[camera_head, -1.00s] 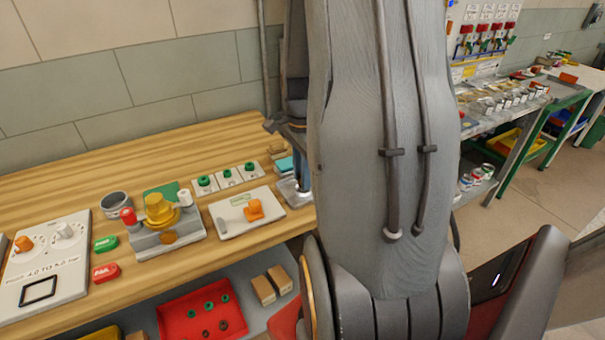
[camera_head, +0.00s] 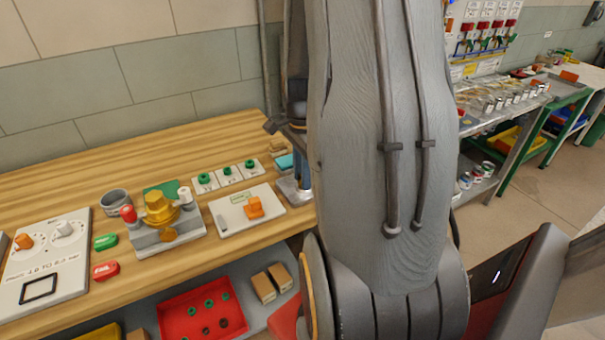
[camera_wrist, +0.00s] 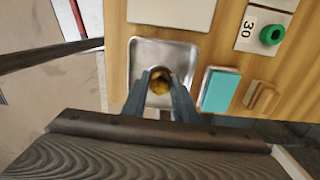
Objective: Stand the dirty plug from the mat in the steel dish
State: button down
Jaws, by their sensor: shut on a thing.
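The steel dish (camera_wrist: 183,58) is a square, shiny shallow tray in the wrist view. It also shows in the head view (camera_head: 287,190) at the bench's right end, partly hidden by my arm. My gripper (camera_wrist: 161,84) is shut on the brownish-gold plug (camera_wrist: 159,85), with one finger on each side of it. Plug and fingertips lie within the dish's outline; I cannot tell whether the plug touches the dish floor. In the head view my gripper (camera_head: 303,180) is mostly behind my arm and the plug is hidden. I cannot make out the mat for certain.
A teal block (camera_wrist: 219,90) and a small wooden block (camera_wrist: 262,97) lie right of the dish in the wrist view. A card marked 30 with a green ring (camera_wrist: 271,34) is beyond. A white board with an orange knob (camera_head: 254,207) lies left of the dish.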

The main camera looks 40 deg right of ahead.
jog(key=shift+f, duration=0.45)
dwell(0.6)
